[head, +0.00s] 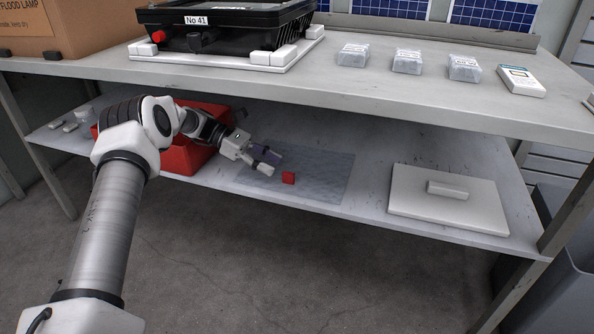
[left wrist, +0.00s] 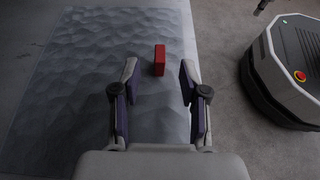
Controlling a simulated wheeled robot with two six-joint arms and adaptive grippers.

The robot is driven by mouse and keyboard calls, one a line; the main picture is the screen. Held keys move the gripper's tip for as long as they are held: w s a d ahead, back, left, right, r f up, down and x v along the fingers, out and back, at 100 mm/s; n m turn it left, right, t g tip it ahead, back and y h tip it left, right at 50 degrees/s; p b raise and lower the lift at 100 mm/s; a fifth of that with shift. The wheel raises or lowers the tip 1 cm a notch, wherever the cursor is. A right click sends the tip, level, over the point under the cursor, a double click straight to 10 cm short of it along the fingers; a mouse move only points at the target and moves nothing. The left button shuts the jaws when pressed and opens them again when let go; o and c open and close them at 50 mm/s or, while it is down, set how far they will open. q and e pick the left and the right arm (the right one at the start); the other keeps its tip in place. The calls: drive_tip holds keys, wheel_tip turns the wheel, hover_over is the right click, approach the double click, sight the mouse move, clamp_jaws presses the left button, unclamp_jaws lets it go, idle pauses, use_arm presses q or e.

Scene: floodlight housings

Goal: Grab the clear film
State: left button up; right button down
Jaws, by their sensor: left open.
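The clear film (head: 325,179) lies flat on the lower shelf as a crinkled, see-through sheet. It also fills much of the left wrist view (left wrist: 75,85). A small red block (head: 288,178) sits on the film near its front edge; it shows upright ahead of the fingers in the left wrist view (left wrist: 159,60). My left gripper (head: 269,162) is just above the film, behind and left of the red block. Its fingers (left wrist: 158,85) are spread apart with nothing between them. My right gripper is in neither view.
A red bin (head: 190,158) stands left on the lower shelf, behind my left arm. A white board with a handle (head: 412,205) lies to the right. The upper shelf (head: 400,97) overhangs, holding a black floodlight housing (head: 225,40) and several small packets.

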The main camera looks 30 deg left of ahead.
sight(290, 173)
use_arm(q)
drive_tip(key=b+x, duration=0.2)
drive_tip(key=x, duration=0.4)
drive_tip(key=shift+w+d+f, duration=0.1)
drive_tip(key=shift+d+f, duration=0.1)
drive_tip(key=shift+f, duration=0.05)
drive_tip(key=shift+d+r, duration=0.1)
clamp_jaws()
drive_tip(key=shift+r, duration=0.1)
